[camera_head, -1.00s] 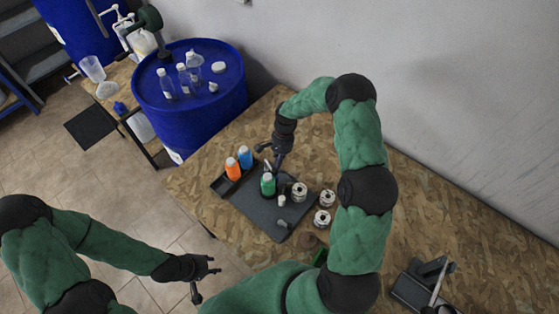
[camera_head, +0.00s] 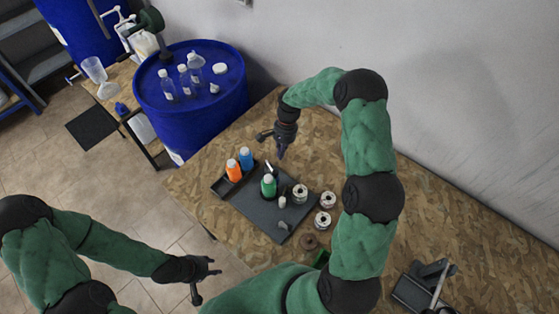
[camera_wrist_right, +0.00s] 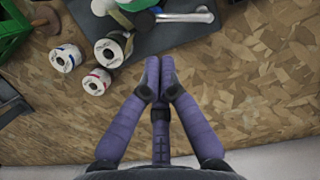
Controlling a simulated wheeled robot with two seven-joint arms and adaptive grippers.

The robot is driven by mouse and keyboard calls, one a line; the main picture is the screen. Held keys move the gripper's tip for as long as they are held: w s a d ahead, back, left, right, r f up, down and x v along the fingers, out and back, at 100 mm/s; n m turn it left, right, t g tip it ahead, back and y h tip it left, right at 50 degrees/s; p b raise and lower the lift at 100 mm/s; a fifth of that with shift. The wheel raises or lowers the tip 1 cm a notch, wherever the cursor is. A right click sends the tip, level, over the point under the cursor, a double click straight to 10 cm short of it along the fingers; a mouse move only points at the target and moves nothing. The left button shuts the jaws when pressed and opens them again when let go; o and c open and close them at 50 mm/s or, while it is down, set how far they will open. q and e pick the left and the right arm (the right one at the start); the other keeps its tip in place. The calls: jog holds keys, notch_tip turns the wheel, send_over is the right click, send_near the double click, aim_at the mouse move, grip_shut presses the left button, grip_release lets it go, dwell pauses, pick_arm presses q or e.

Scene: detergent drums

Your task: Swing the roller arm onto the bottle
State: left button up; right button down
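A green bottle (camera_head: 268,187) stands on the dark grey fixture plate (camera_head: 262,214). It shows in part at the top of the right wrist view (camera_wrist_right: 138,4). A light metal bar (camera_wrist_right: 188,16), apparently the roller arm, lies beside the bottle with its inner end close to it; I cannot tell whether they touch. It shows small behind the bottle in the head view (camera_head: 268,168). My right gripper (camera_head: 281,153) is shut and empty, above the board behind the plate; its fingertips meet in the wrist view (camera_wrist_right: 160,74). My left gripper (camera_head: 208,279) is open and empty, left of the table.
An orange bottle (camera_head: 233,171) and a blue bottle (camera_head: 246,158) stand in a tray at the plate's left. Several white-and-metal rolls (camera_head: 322,220) stand on the right. A grey device (camera_head: 425,285) sits front right. The board behind the plate is clear.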

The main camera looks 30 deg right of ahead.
jog(key=v, duration=0.6)
jog(key=shift+r, duration=0.2)
